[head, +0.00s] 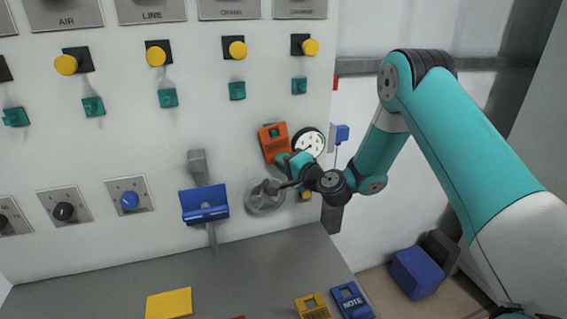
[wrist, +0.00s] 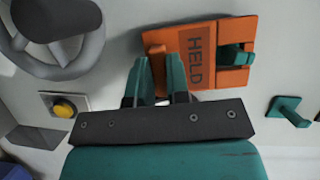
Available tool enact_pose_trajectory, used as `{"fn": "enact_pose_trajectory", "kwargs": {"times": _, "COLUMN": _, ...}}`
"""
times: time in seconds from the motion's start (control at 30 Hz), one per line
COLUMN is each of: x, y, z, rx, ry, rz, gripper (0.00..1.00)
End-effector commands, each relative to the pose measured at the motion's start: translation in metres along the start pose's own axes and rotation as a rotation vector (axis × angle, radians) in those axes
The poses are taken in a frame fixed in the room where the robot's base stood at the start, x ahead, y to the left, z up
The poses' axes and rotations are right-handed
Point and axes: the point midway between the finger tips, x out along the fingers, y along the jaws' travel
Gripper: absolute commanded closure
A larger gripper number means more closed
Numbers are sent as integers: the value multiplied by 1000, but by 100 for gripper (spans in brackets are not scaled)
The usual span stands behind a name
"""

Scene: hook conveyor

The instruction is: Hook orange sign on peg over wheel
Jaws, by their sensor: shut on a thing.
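The orange sign (head: 275,153) is upright against the panel, above and slightly right of the grey handwheel (head: 264,197). In the wrist view the sign (wrist: 197,70) appears turned sideways and reads HELD. A teal peg (wrist: 237,56) shows in the opening at the sign's upper end; whether the sign's weight rests on it I cannot tell. My gripper (wrist: 162,68) is shut on the sign's lower end. My gripper (head: 283,160) is in front of the panel, above the wheel, whose rim (wrist: 88,52) shows at the wrist view's left.
A round gauge (head: 309,143) is close right of the sign. Several teal pegs (head: 237,91) run along the panel above. Yellow (head: 313,307) and blue (head: 352,300) signs lie on the ledge below.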

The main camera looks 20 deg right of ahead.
Motion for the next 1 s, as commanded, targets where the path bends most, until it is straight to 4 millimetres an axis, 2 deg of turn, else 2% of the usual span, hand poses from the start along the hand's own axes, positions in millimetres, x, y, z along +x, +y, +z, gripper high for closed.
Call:
{"fn": "enact_pose_trajectory", "kwargs": {"times": 0.03, "x": 0, "y": 0, "z": 0, "rx": 0, "ry": 0, "rz": 0, "gripper": 79}}
{"fn": "enact_pose_trajectory", "kwargs": {"times": 0.13, "x": 0, "y": 0, "z": 0, "rx": 0, "ry": 0, "rz": 0, "gripper": 56}}
{"fn": "enact_pose_trajectory", "kwargs": {"times": 0.17, "x": 0, "y": 0, "z": 0, "rx": 0, "ry": 0, "rz": 0, "gripper": 54}}
{"fn": "enact_pose_trajectory", "kwargs": {"times": 0.57, "x": -7, "y": 3, "z": 0, "rx": 2, "ry": 1, "rz": 0, "gripper": 54}}
{"fn": "enact_pose_trajectory", "kwargs": {"times": 0.77, "x": -33, "y": 8, "z": 1, "rx": 1, "ry": 2, "rz": 0, "gripper": 54}}
{"fn": "enact_pose_trajectory", "kwargs": {"times": 1.0, "x": -75, "y": 9, "z": 0, "rx": 0, "ry": 4, "rz": 0, "gripper": 54}}
